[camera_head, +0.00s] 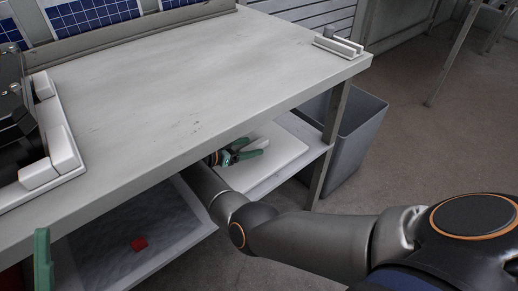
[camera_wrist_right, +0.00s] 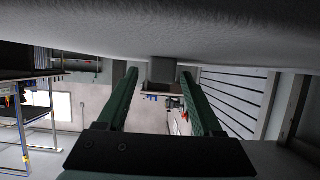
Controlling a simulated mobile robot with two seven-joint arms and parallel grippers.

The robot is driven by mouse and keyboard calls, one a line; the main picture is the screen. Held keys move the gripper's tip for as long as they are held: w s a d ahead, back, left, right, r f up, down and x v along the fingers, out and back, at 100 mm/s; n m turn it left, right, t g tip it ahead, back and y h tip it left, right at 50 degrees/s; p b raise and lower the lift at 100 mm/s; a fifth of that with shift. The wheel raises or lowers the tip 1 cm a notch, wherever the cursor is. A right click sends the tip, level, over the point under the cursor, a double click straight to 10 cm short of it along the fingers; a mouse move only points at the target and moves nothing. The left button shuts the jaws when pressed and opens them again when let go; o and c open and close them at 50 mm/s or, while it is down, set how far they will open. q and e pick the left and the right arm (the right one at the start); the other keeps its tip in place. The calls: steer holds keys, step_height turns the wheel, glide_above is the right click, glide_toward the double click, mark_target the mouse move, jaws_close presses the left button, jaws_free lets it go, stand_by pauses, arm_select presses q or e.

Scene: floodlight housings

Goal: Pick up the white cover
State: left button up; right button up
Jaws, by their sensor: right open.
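The white cover appears to be the flat white slab (camera_head: 285,152) on the lower shelf under the bench, in the head view. My right gripper (camera_head: 247,147) reaches under the bench top, over the slab's left part, with green fingers spread. In the right wrist view the fingers (camera_wrist_right: 160,90) stand apart. A small dark grey block (camera_wrist_right: 163,71) shows between them against a broad pale surface (camera_wrist_right: 160,35) across the top; I cannot tell whether it is gripped or part of the cover. One green finger of my left gripper (camera_head: 43,260) shows at the lower left edge.
The bench top (camera_head: 190,85) overhangs the shelf. A black housing in a white frame (camera_head: 60,150) sits at left, a small fixture (camera_head: 338,45) at the right corner. A grey bin (camera_head: 355,135) stands beside the bench leg (camera_head: 328,145). A red piece (camera_head: 139,244) lies lower down.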

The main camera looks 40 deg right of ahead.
steer(key=shift+d, duration=0.1)
steer(key=shift+c, duration=0.3)
jaws_close()
stand_by(0.4)
